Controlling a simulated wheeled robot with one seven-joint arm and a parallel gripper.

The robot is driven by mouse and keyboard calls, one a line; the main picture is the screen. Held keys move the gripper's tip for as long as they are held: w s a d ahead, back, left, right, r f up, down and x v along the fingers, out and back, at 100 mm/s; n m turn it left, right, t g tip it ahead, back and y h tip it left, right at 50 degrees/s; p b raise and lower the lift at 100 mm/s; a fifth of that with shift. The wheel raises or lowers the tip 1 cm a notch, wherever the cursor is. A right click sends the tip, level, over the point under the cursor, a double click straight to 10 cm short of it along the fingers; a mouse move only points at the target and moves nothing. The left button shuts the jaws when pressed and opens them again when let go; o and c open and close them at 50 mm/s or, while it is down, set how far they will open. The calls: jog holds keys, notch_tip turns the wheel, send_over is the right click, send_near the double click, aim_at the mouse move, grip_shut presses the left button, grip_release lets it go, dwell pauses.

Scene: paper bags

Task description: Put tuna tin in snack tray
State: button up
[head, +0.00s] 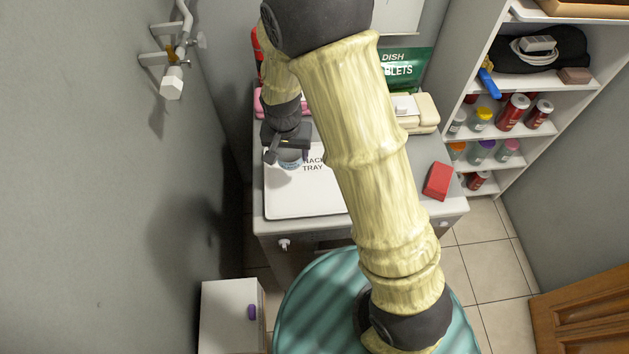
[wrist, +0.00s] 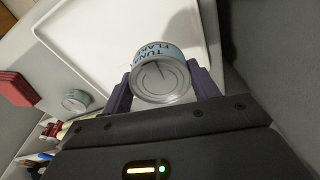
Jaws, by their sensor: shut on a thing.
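The tuna tin (wrist: 160,77) is held between the two fingers of my gripper (wrist: 163,88) in the wrist view, with its label reading "TUNA FLAK". In the head view the tin (head: 290,163) shows just below my gripper (head: 287,150), over the left part of the snack tray. The snack tray (head: 305,200) is a white, low-rimmed tray lettered "SNACK TRAY", lying on the counter; my arm hides its right part. It also fills the upper middle of the wrist view (wrist: 100,45). I cannot tell whether the tin touches the tray floor.
A red box (head: 437,181) lies on the counter right of the tray. Behind are a green dish tablets bag (head: 408,68) and cream packages (head: 424,112). Another tin (wrist: 75,100) shows in the wrist view. A wall stands close on the left; shelves (head: 487,150) with jars stand right.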

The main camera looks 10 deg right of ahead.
jog(key=p, duration=0.1)
send_over(293, 179)
jog(key=shift+s+f, duration=0.15)
jog(key=shift+f, duration=1.3)
jog(key=shift+s+f, duration=0.1)
jog(key=shift+f, duration=1.3)
jog(key=shift+f+p, duration=0.4)
jog(key=shift+f, duration=1.7)
jog(key=shift+f, duration=0.1)
jog(key=shift+f, duration=0.1)
jog(key=o, duration=1.1)
jog(key=shift+o, duration=0.2)
